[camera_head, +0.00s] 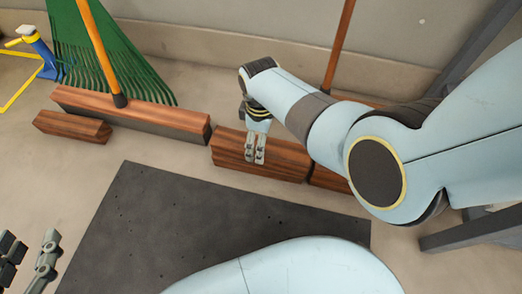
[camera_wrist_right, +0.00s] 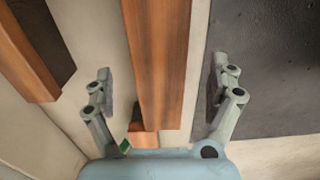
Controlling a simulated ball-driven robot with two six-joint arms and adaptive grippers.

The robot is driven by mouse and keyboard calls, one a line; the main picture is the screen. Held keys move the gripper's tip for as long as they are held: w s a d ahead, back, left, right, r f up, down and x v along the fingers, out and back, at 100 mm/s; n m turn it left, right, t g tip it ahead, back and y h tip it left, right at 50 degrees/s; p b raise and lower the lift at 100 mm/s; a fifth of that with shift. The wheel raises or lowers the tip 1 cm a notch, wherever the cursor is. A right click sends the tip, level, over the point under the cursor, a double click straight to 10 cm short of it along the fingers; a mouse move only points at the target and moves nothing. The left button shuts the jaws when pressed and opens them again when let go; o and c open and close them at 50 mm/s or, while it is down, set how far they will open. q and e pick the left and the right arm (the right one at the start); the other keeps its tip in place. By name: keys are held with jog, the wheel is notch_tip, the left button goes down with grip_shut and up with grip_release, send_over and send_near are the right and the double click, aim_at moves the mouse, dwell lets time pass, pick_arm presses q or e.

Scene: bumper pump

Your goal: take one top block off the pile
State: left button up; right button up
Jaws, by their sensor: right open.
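Reddish-brown wooden blocks lie in a row along the wall in the head view. My right gripper (camera_head: 256,158) is over the middle block (camera_head: 286,160). In the right wrist view this gripper (camera_wrist_right: 162,85) is open, its fingers apart on either side of a long block (camera_wrist_right: 165,50), with nothing gripped. A long block (camera_head: 150,112) lies to the left on a darker layer, with a shorter block (camera_head: 72,127) in front of it. Another block (camera_head: 328,179) is partly hidden behind my right arm. My left gripper (camera_head: 28,262) is open and empty at the bottom left, partly cut off.
A dark mat (camera_head: 170,225) covers the floor in front of the blocks. A green rake (camera_head: 135,65) leans over the left block, and another wooden handle (camera_head: 340,45) stands behind my right arm. A blue and yellow object (camera_head: 38,45) is at the far left.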

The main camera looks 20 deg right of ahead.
notch_tip(320, 180, down, 2)
jog(key=shift+f+b, duration=0.1)
jog(key=shift+b, duration=0.8)
notch_tip(320, 180, down, 2)
jog(key=shift+d+b, duration=0.1)
jog(key=shift+b, duration=0.7)
pick_arm(q)
jog(key=w+d+r+m+t+h, duration=0.1)
jog(key=w+r+t, duration=0.1)
jog(key=r, duration=0.5)
jog(key=w+r+m+t+h, duration=0.1)
jog(key=w+r+t+h, duration=0.1)
jog(key=r+t, duration=0.3)
jog(key=w+d+r+m+t+h, duration=0.1)
jog(key=w+r+t, duration=0.2)
jog(key=r, duration=0.7)
jog(key=shift+d, duration=0.3)
pick_arm(e)
jog(key=c, duration=1.8)
